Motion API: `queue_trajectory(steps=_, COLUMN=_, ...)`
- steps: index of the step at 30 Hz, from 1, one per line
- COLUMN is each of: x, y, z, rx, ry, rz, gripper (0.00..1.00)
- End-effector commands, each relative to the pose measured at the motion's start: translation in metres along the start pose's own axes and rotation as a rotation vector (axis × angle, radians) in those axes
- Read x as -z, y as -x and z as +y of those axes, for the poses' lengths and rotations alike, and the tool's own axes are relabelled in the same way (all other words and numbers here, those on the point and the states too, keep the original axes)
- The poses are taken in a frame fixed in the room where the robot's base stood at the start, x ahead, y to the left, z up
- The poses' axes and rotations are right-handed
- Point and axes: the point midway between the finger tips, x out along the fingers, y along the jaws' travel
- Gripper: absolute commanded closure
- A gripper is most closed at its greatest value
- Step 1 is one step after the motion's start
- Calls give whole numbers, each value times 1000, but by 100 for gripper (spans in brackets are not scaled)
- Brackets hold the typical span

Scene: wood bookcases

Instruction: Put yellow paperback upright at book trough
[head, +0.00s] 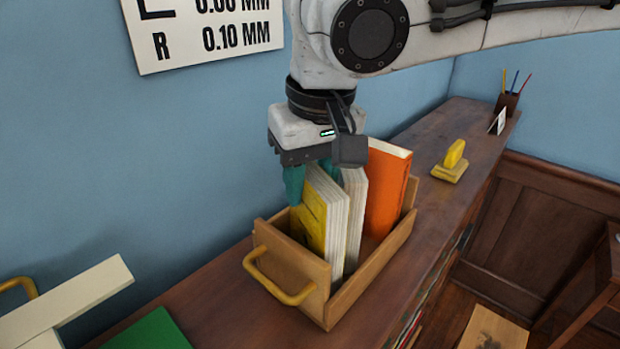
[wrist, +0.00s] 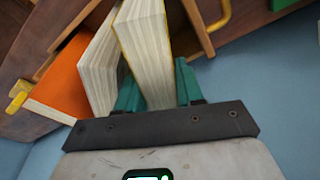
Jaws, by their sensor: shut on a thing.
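The yellow paperback (head: 318,218) stands upright inside the wooden book trough (head: 270,262), near the trough's handle end. My gripper (head: 312,168) is above the trough with its teal fingers down on either side of the book's top. In the wrist view my gripper (wrist: 158,85) is shut on the yellow paperback (wrist: 145,45), page edges showing. A white-paged book (head: 355,215) stands right beside it, and an orange book (head: 386,188) leans at the far end. The book's bottom edge is hidden by the trough wall.
The trough stands on a wooden bookcase top (head: 225,300) against a blue wall. A green book (head: 150,332) and a cream block-like piece (head: 70,300) are at the lower left. A yellow object (head: 452,162) and a pen cup (head: 507,102) stand farther back.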

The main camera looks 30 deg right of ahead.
Motion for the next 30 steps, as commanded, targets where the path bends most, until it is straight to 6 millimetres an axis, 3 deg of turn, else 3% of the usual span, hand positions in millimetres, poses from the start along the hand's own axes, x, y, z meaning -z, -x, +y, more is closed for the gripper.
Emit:
queue_trajectory(steps=12, x=-2, y=-8, z=0, rx=1, ry=1, rz=0, gripper=100)
queue_trajectory(steps=13, x=-1, y=-8, z=0, rx=1, ry=1, rz=0, gripper=63)
queue_trajectory(steps=22, x=-1, y=-7, z=0, rx=0, ry=0, rz=0, gripper=34)
queue_trajectory(steps=30, x=-2, y=-7, z=0, rx=0, ry=0, rz=-1, gripper=34)
